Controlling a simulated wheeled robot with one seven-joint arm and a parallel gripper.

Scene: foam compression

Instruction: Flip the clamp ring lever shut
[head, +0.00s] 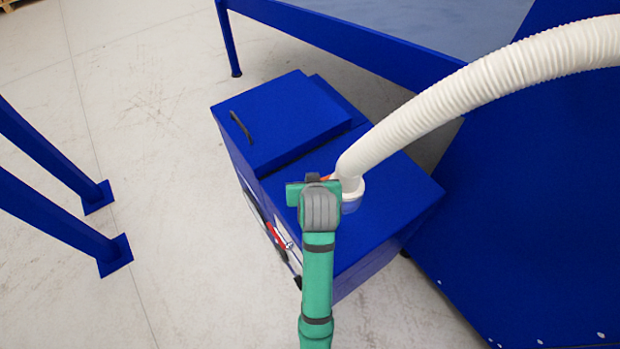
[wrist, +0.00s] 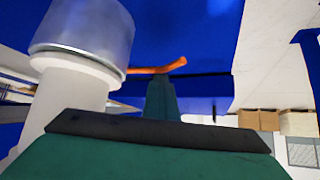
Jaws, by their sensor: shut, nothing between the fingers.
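The orange clamp ring lever (wrist: 158,69) sticks out sideways from beside the silver collar (wrist: 85,28) in the wrist view, its tip bent. In the head view, a sliver of the lever (head: 326,178) shows beside the hose end. The white hose (head: 450,100) meets the blue box at a pale collar (head: 351,205). My gripper (wrist: 161,84) is shut and empty, its dark green fingertips right at the lever's middle in the wrist view. I cannot tell whether they touch it. In the head view my arm hides the fingers and most of the ring.
The blue box (head: 400,195) has a raised lid (head: 285,115) with a black handle at left. A red-handled tool (head: 276,234) is on its near side. A large blue panel (head: 530,200) stands at right, and blue legs (head: 50,165) at left. The floor between is clear.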

